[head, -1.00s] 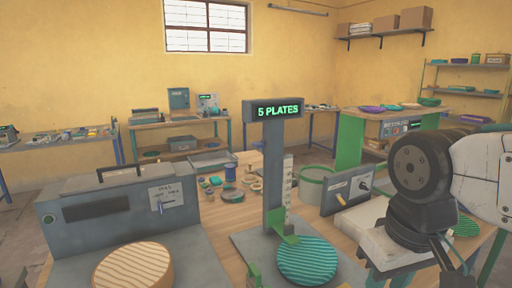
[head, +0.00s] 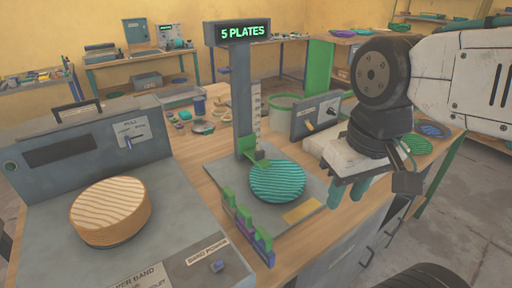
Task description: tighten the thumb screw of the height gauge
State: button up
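The height gauge (head: 242,100) is a grey upright post on a flat grey base, with a "5 PLATES" display on top. A pale scale (head: 257,108) runs beside the post. A green slider (head: 252,158) sits low on it, at the edge of a teal ribbed plate stack (head: 277,182). I cannot make out the thumb screw for certain. My gripper (head: 349,190) hangs to the right of the gauge, above the bench edge, with its teal fingers pointing down. The fingers look apart, with nothing between them.
Bare bench top is narrow here.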

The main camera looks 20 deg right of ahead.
aim_at(223, 70)
jog(key=z, duration=0.55)
jog(key=k, duration=1.25)
jog(key=u, duration=0.25)
jog(key=i, duration=0.55)
jog(key=u, duration=0.7)
jog(key=i, duration=0.5)
jog(key=u, duration=0.05)
